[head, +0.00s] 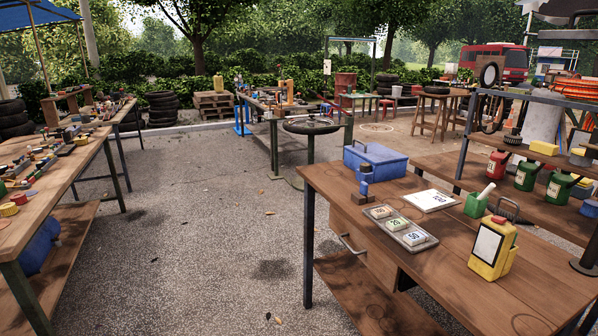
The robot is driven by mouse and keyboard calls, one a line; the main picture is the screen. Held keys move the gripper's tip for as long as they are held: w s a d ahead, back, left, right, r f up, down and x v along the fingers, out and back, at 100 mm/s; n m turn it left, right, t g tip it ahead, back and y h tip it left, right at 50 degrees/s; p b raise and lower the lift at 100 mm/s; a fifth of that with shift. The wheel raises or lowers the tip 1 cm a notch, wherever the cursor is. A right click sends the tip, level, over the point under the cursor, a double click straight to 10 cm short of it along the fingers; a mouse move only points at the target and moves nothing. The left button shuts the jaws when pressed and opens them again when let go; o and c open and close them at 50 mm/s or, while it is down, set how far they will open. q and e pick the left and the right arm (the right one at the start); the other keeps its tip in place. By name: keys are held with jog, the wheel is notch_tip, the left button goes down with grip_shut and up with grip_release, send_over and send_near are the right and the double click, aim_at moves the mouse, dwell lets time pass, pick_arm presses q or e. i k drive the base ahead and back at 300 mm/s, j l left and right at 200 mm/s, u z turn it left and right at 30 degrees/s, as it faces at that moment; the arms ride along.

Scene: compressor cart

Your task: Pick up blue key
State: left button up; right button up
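I cannot make out a blue key anywhere in the head view. Blue things on the near wooden table (480,268) are a lidded blue toolbox (376,161) at its back left corner and a small upright blue object (366,176) in front of that box. The small upright one has a dark lower part, and I cannot tell what it is. Small items on the left bench (62,190) are too small to tell apart. Neither of my grippers is in view.
The near table also holds a grey tray with number cards (400,227), a white sheet (431,200), a green container (476,205) and a yellow canister (492,248). A shelf with red and green cans stands right. Open gravel (215,240) lies between the benches.

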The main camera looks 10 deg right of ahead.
aim_at(364, 187)
jog(key=i+j, duration=0.1)
jog(key=i, duration=0.7)
jog(key=i+j, duration=0.1)
jog(key=i, duration=0.7)
jog(key=i+z, duration=0.45)
jog(key=i+j+z, duration=0.2)
jog(key=z, duration=0.25)
jog(key=i+j+z, duration=0.25)
jog(key=z, duration=0.25)
jog(key=i+j+z, duration=0.2)
jog(key=j+z, duration=0.25)
